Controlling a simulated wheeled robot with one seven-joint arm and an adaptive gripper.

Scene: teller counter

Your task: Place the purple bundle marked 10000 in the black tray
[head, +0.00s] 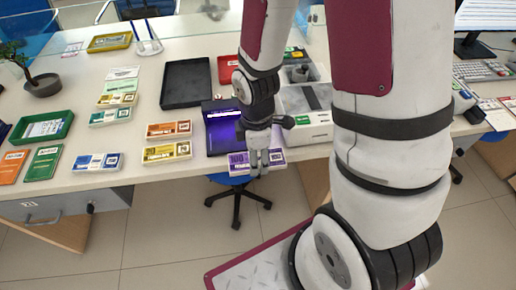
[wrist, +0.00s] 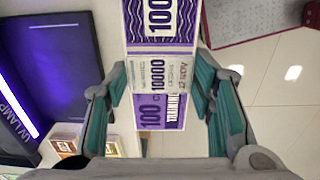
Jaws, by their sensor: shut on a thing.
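The purple bundle marked 10000 (head: 239,160) is in my gripper (head: 259,162), beside the counter's front edge and above the floor. In the wrist view, the bundle (wrist: 160,75) lies between the two fingers of my gripper (wrist: 162,92), with its 10000 band facing the camera. In the head view, the fingers hide its middle. The black tray (head: 186,82) lies flat and empty on the counter, farther back and to the left of my gripper.
A UV lamp unit (head: 222,112) glows between my gripper and the tray; it also shows in the wrist view (wrist: 62,60). Orange (head: 168,129) and yellow (head: 167,151) bundles lie left of it. A green tray (head: 42,127) and a red tray (head: 228,69) are on the counter.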

